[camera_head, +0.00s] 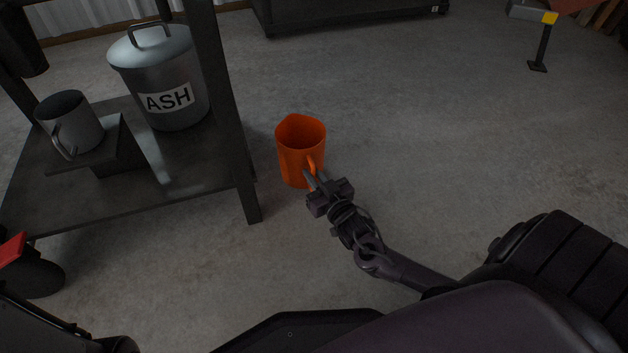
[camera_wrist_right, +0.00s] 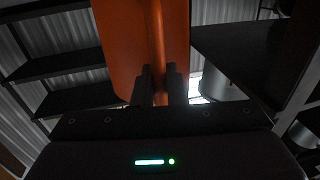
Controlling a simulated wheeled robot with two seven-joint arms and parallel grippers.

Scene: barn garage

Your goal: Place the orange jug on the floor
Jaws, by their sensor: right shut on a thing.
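The orange jug (camera_head: 292,160) is upright, with its open top facing up and its handle toward my right gripper. My right gripper (camera_head: 313,180) is shut on the jug's handle. In the right wrist view the jug (camera_wrist_right: 120,45) fills the upper middle, and the two fingers (camera_wrist_right: 160,85) sit on either side of the handle. The jug is over the concrete floor (camera_head: 400,130), beside the shelf's front leg. I cannot tell whether its base touches the floor. My left gripper is not clearly seen.
A dark metal shelf (camera_head: 200,178) stands left of the jug, its front leg close by. On it are a grey lidded ash bin (camera_head: 165,75) and a grey metal mug (camera_head: 75,120).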

